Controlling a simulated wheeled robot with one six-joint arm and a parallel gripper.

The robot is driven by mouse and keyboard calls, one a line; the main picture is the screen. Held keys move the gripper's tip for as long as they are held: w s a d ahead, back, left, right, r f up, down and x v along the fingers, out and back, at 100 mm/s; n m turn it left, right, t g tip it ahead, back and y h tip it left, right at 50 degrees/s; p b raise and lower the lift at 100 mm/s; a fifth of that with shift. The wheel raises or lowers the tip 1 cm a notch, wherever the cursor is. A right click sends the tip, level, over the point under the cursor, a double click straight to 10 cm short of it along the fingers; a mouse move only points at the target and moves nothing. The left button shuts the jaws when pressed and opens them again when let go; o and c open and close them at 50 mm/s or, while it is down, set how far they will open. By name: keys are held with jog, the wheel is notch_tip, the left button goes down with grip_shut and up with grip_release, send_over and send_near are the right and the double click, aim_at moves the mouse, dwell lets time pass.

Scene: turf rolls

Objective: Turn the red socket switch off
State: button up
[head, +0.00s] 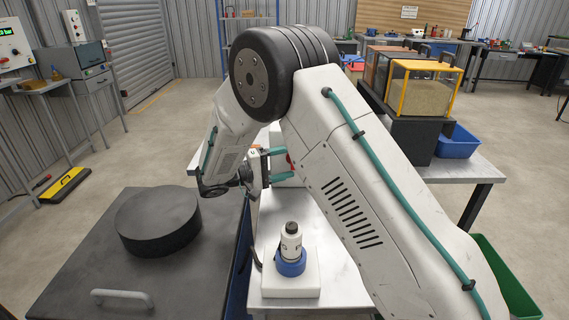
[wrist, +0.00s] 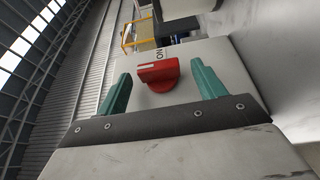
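The red socket switch (wrist: 160,76) is a rotary knob with a white mark, on a pale grey plate (wrist: 222,62). My gripper (wrist: 161,70) is open, with one teal finger on each side of the knob. Gaps show between the fingers and the knob, so it does not look gripped.
A white-and-blue socket piece (head: 291,252) stands on a white block on the metal bench (head: 330,282). A dark round disc (head: 158,220) lies on a dark table at left. A yellow-framed box (head: 425,92) and blue bin (head: 458,142) are at right.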

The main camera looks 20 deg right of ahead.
jog(key=a, duration=0.7)
jog(key=shift+s+a, duration=0.3)
jog(key=shift+a, duration=0.1)
